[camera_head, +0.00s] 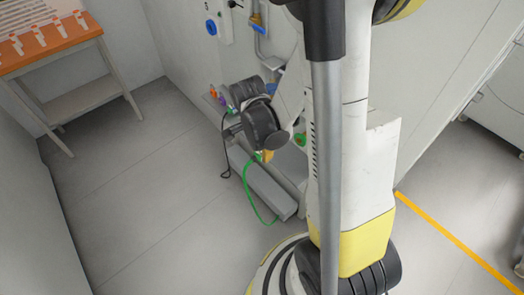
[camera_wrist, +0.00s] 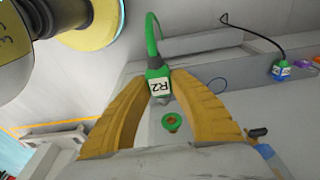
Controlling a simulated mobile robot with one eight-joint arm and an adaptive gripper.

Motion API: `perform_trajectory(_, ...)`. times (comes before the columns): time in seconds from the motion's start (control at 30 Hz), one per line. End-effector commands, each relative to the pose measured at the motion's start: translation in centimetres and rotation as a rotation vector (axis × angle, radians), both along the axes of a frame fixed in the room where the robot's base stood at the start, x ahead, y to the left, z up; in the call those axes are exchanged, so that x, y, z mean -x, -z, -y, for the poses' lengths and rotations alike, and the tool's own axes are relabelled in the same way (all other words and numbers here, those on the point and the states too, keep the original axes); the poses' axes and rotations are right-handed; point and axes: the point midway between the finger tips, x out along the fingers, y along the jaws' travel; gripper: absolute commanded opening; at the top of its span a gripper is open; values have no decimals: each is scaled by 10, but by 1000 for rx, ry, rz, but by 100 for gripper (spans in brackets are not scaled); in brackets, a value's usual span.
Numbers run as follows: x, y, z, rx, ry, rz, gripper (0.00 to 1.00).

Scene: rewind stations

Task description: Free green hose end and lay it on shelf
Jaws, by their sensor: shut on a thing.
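My gripper (camera_wrist: 163,76) has its yellow fingers shut on the green hose end (camera_wrist: 158,72), which carries a white R2 label. The green hose runs from it toward the top of the wrist view. A green ring port (camera_wrist: 172,122) with an orange-brown middle shows just below the hose end in that view, with a gap between them. In the head view my gripper (camera_head: 267,156) is partly hidden by my wrist, and the green hose (camera_head: 252,190) hangs down in a loop. A long grey ledge (camera_head: 265,186), perhaps the shelf, runs along the wall's foot.
A blue connector (camera_wrist: 281,70) on a black hose sits at the right of the wrist view, near a purple one (camera_wrist: 302,63). A blue-handled valve (camera_wrist: 262,142) is at lower right. An orange-topped table (camera_head: 50,45) stands at far left; the floor (camera_head: 140,185) between is clear.

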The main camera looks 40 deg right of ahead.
Motion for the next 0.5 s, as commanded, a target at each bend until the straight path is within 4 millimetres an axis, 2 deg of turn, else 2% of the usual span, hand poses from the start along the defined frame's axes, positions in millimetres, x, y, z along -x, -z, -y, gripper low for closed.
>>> perform_trajectory(0.5, 1, 0, -11, 0, -1, 0, 0)
